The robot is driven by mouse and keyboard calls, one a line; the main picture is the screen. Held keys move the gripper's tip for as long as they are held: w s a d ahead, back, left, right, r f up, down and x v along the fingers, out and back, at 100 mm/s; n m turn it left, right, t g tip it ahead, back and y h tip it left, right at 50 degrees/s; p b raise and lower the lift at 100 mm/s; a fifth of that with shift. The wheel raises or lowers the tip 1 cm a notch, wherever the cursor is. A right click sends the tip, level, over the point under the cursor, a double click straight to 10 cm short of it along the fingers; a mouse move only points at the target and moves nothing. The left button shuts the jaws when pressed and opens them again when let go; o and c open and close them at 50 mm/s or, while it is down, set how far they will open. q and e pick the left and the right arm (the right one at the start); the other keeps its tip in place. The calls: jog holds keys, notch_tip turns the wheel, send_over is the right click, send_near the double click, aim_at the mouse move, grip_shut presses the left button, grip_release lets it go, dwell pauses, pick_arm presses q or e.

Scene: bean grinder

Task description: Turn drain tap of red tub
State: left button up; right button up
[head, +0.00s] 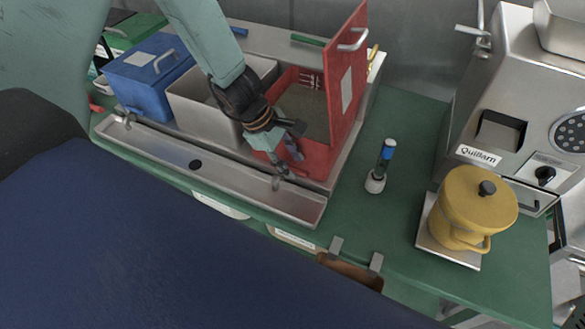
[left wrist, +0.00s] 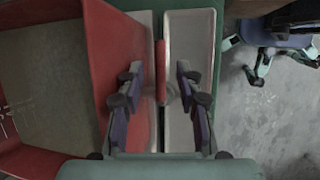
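The red tub (head: 315,160) stands at the right end of the row of tubs, with its red lid (head: 346,85) raised and brownish contents inside. Its wall also shows in the left wrist view (left wrist: 108,45). My left gripper (head: 289,148) is at the tub's front wall, pointing down over the trough. In the left wrist view my left gripper (left wrist: 160,92) has its fingers spread apart. A narrow red tap handle (left wrist: 160,70) shows between them, with a gap visible on each side. The tap's metal part (head: 279,182) shows just below the gripper. My right gripper is out of view.
A metal trough (head: 230,185) with a dark drain hole runs along the front of the tubs. A grey tub (head: 190,105) and a blue tub (head: 150,80) stand to the left.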

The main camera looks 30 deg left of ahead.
pick_arm(q)
jog(key=shift+d+f, duration=0.45)
jog(key=shift+d, duration=0.1)
jog(key=shift+a, duration=0.25)
jog(key=shift+w+d, duration=0.1)
jog(key=shift+d, duration=0.05)
jog(key=c, duration=0.6)
grip_shut()
